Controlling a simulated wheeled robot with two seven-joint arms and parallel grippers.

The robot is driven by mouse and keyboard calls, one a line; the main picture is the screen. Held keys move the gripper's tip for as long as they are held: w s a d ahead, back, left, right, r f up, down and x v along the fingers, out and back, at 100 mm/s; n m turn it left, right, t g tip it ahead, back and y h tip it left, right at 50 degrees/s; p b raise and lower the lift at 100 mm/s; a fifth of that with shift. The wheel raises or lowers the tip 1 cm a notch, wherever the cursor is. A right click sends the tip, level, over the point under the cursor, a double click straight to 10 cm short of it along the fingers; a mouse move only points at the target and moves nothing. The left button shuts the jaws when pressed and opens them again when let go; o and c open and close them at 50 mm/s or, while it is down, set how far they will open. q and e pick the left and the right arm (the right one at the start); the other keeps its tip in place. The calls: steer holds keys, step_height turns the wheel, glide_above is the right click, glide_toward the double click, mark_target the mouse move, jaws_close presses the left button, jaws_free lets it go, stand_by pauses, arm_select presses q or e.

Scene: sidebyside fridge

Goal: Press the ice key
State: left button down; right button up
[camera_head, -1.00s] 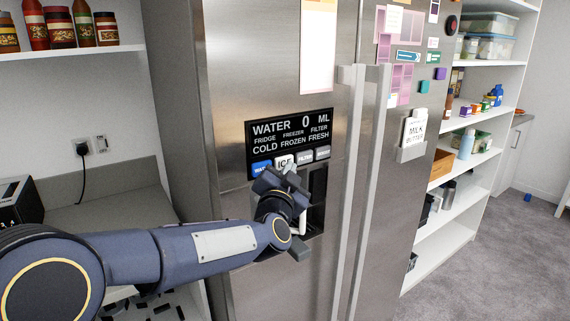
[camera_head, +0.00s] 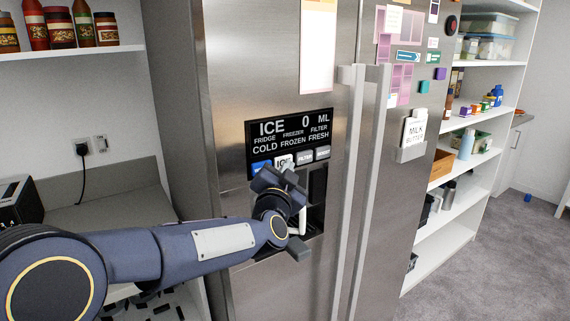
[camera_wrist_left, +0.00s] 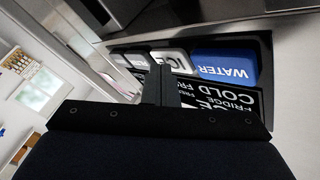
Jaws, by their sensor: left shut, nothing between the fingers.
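The ice key (camera_head: 284,160) is a pale key in the row under the fridge door's display (camera_head: 290,135). It sits between the blue water key (camera_head: 261,167) and the grey filter key (camera_head: 305,156). The display reads "ICE 0 ML". My left gripper (camera_head: 289,168) is shut and empty, its fingertips at the lower part of the ice key. In the left wrist view the shut fingers (camera_wrist_left: 161,84) overlap the ice key (camera_wrist_left: 169,58), beside the blue water key (camera_wrist_left: 224,66). The exact contact is hidden by the fingers. My right gripper is not in view.
The dispenser recess (camera_head: 316,200) is below the keys, partly behind my left wrist. Two long door handles (camera_head: 350,180) stand out to the right. A counter (camera_head: 110,215) and a shelf with jars (camera_head: 70,52) are at the left.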

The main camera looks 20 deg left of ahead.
arm_select(q)
steer(key=shift+s+d+p, duration=0.4)
steer(key=shift+s+d, duration=0.15)
steer(key=shift+d, duration=0.05)
steer(key=s+d+p, duration=0.1)
steer(key=d, duration=0.1)
steer(key=s+d, duration=0.2)
steer(key=shift+p, duration=0.4)
stand_by(0.8)
